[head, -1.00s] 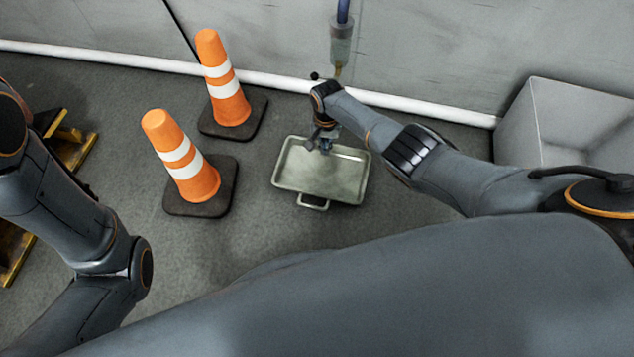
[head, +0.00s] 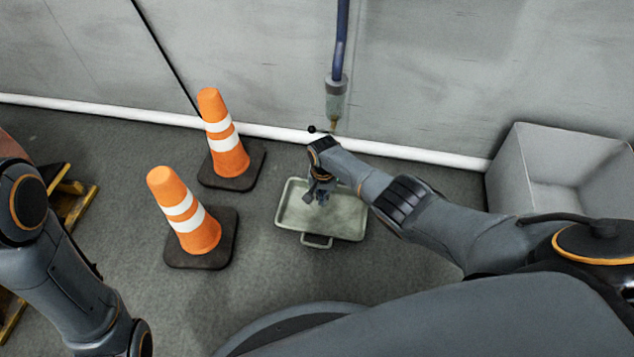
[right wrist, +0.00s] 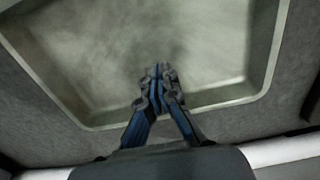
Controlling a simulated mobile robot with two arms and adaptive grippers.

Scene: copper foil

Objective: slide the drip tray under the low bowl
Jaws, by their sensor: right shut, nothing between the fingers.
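The drip tray (head: 345,228) is a shallow, pale grey-green metal pan flat on the floor, its handle (head: 317,240) on the side away from the wall. The low bowl (head: 336,98) is a small clear cup with a brass tip, hanging from a blue pipe along the wall. I cannot tell whether the tray's far edge lies beneath it. My right gripper (head: 322,200) is shut and empty, pointing down over the tray's wall-side part. In the right wrist view its fingertips (right wrist: 158,72) overlap the tray floor (right wrist: 205,45); contact is unclear. My left gripper is out of view.
Two orange cones (head: 222,132) (head: 183,210) stand left of the tray. A grey open box (head: 520,170) stands right against the wall. A white strip (head: 270,131) runs along the wall's foot. Yellow-edged wooden pieces (head: 75,203) lie far left. Floor between cones and tray is clear.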

